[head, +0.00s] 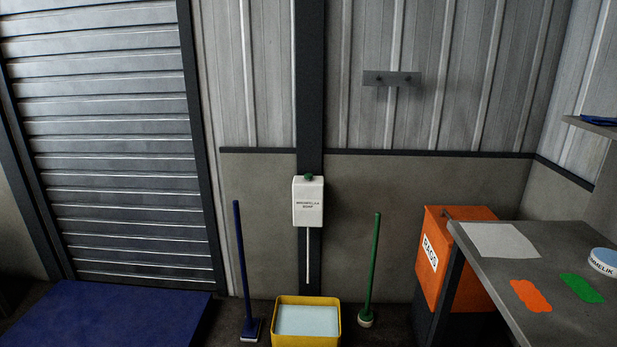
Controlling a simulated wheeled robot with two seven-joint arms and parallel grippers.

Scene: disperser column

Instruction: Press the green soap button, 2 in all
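A white soap dispenser (308,207) with dark lettering is mounted on the dark column (310,90) against the back wall. Its green button (308,177) sits on top of the box, in the middle. A thin white tube (307,258) hangs straight down from the dispenser. Below it on the floor stands a yellow tub (306,340) with a pale light-blue surface inside. Neither of my grippers shows in the head view, and nothing touches the button.
A blue-handled tool (241,265) stands left of the tub and a green-handled brush (372,265) right of it. A blue platform (110,315) lies at the left. An orange rags bin (452,255) and grey table (560,325) stand at the right.

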